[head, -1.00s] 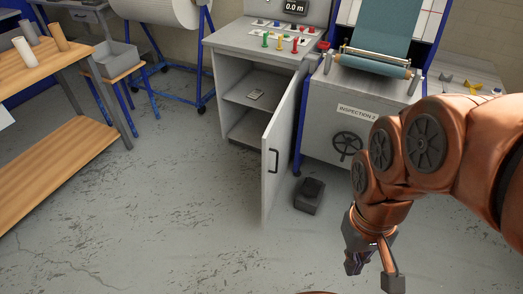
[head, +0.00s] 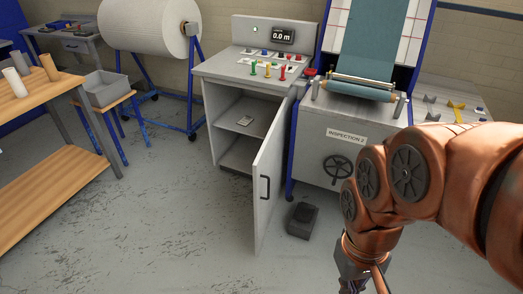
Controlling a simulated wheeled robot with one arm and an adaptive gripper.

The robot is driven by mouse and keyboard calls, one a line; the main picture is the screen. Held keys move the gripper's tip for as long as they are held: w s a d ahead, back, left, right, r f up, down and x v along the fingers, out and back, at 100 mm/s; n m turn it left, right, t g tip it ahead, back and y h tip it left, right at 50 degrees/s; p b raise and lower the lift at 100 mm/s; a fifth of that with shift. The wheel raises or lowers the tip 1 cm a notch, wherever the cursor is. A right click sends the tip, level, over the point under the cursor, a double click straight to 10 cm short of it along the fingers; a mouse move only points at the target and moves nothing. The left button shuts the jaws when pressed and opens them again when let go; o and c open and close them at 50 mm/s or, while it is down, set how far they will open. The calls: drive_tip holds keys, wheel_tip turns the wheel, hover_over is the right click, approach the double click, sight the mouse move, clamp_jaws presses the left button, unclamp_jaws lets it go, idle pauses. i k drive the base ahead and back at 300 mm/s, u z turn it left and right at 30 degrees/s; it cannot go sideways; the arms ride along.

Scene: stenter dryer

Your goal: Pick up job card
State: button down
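I cannot make out a job card for certain. A small flat pale grey item (head: 244,121) lies on the upper shelf inside the open grey cabinet (head: 207,117); it is too small to tell what it is. My gripper (head: 362,283) hangs at the bottom edge, right of the cabinet and well in front of it. Its fingertips are cut off by the frame, so its opening does not show. It does not reach the cabinet.
The cabinet door (head: 268,190) stands open toward me. A black pedal (head: 302,220) lies on the floor beside it, before the inspection machine (head: 327,150). A wooden table (head: 60,185) and a stool with a grey bin (head: 107,88) stand left. The floor between is clear.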

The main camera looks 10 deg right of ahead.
sight(244, 122)
drive_tip(key=z, duration=0.05)
drive_tip(key=k, duration=0.25)
drive_tip(key=u, duration=1.5)
drive_tip(key=i, duration=1.8)
drive_tip(key=u, duration=0.45)
drive_tip(key=i, duration=1.7)
drive_tip(key=z, duration=0.85)
drive_tip(key=i, duration=1)
drive_tip(key=z, duration=1.55)
drive_tip(key=i, duration=0.6)
drive_tip(key=z, duration=0.45)
